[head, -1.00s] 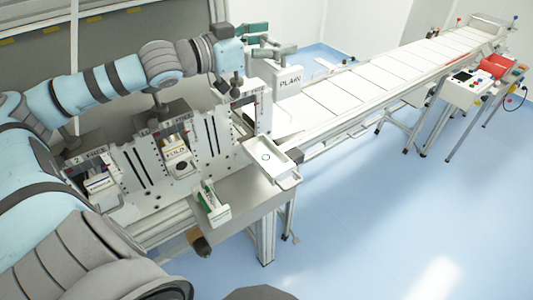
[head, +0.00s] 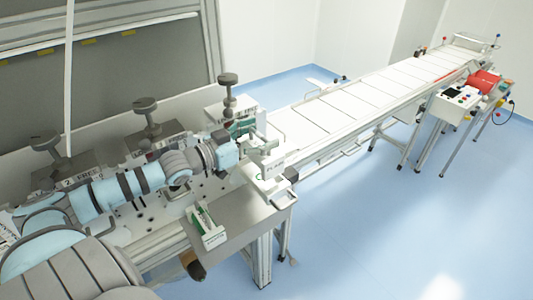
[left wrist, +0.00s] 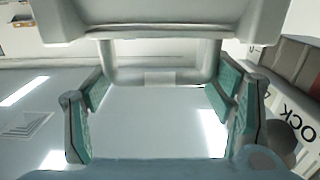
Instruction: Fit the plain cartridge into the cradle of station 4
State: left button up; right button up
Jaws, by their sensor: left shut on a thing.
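No number is readable on that station. I cannot tell whether the cartridge touches the ledge under it. In the left wrist view the green finger pads of my left gripper (left wrist: 162,95) stand on both sides, with the cartridge's pale handle and body (left wrist: 160,18) across the top. My left arm hides much of the stations. My right gripper is out of view.
A station with a "2 FREE" label (head: 84,180) is at the left, behind my arm. Dark knobs (head: 147,112) stand above the stations. A small green-and-white holder (head: 206,228) sits on the bench front. A long conveyor (head: 370,96) runs back right.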

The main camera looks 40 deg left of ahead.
pick_arm(q)
notch_tip(320, 180, down, 6)
jog(key=b, duration=0.4)
jog(key=shift+r+b, duration=0.1)
jog(key=shift+b, duration=0.25)
jog(key=shift+r, duration=0.3)
jog(key=shift+f, duration=0.15)
jog(key=o, duration=1.9)
jog(key=shift+o, duration=0.2)
jog(key=shift+r+p, duration=0.2)
jog(key=shift+p, duration=0.1)
